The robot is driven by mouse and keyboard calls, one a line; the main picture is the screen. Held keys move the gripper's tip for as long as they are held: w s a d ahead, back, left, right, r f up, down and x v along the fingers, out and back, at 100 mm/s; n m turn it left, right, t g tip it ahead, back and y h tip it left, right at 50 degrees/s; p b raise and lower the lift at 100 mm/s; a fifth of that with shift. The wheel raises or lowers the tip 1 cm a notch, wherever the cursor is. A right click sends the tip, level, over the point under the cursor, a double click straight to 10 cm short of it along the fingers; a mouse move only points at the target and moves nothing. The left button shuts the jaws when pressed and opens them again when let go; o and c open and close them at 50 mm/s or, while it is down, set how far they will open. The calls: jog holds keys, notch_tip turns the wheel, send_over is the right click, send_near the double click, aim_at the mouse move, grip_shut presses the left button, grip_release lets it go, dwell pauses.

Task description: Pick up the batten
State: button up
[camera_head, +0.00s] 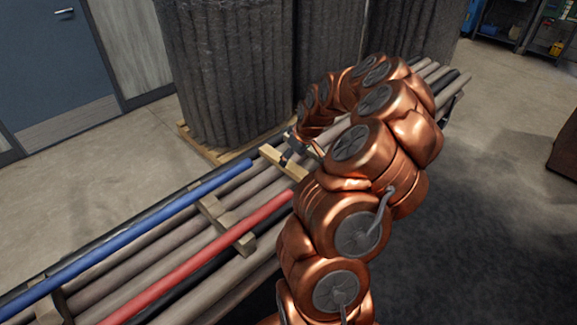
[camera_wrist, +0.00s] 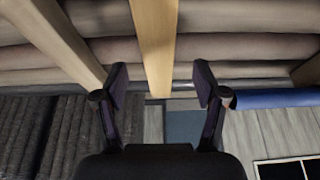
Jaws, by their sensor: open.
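The batten is a pale yellow wooden bar. In the head view the batten (camera_head: 285,163) lies across the pipes of the rack, just in front of my gripper (camera_head: 291,153), partly hidden by my arm. In the wrist view the batten (camera_wrist: 155,38) runs down from the top edge, with its near end between the fingertips of my gripper (camera_wrist: 160,72). The fingers are open, one on each side, with a gap to the wood on both sides. I cannot tell how far the batten is in depth from the fingertips.
Brown pipes (camera_head: 150,262), a blue pipe (camera_head: 150,222) and a red pipe (camera_head: 190,262) lie along the rack. Other wooden crosspieces (camera_head: 226,222) sit among them. Tall wrapped bundles (camera_head: 220,70) stand on a pallet behind. Open floor (camera_head: 470,200) is at the right.

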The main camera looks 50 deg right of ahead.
aim_at(289, 164)
jog(key=shift+d+p+x, duration=0.2)
jog(key=shift+p+x, duration=1)
jog(key=shift+x, duration=1.35)
jog(key=c, duration=1.3)
